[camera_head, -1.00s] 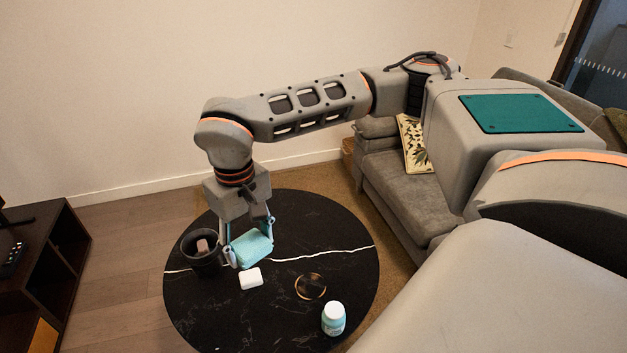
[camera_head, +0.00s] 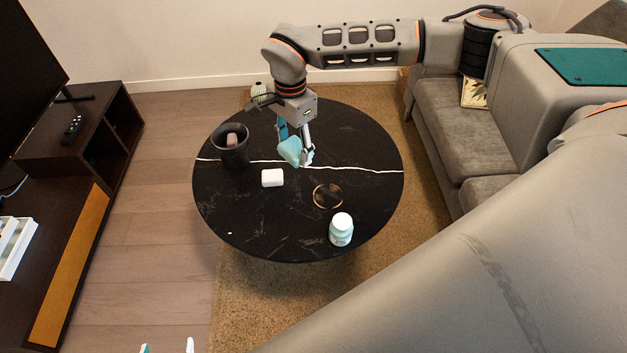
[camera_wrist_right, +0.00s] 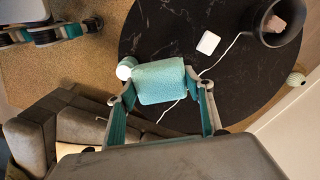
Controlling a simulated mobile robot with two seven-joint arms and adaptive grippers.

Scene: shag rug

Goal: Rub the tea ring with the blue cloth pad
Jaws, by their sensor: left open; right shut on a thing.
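The blue cloth pad (camera_head: 290,150) is a light blue block, held tilted between the fingers of my right gripper (camera_head: 296,156) above the far half of the round black table (camera_head: 225,210). In the right wrist view the pad (camera_wrist_right: 161,82) spans between both fingers. The tea ring (camera_head: 328,196) is a thin brown ring on the tabletop, nearer and to the right of the pad; the two are apart. It does not show in the right wrist view. My left gripper (camera_head: 168,348) shows only its two spread fingertips at the bottom edge, open and empty.
A white block (camera_head: 272,177) lies left of the ring. A white-capped bottle (camera_head: 341,230) stands close on its near side. A dark pot (camera_head: 231,150) with a pinkish block (camera_head: 232,139) inside stands at the table's left. A grey sofa (camera_head: 440,125) is at right, a dark cabinet (camera_head: 125,130) at left.

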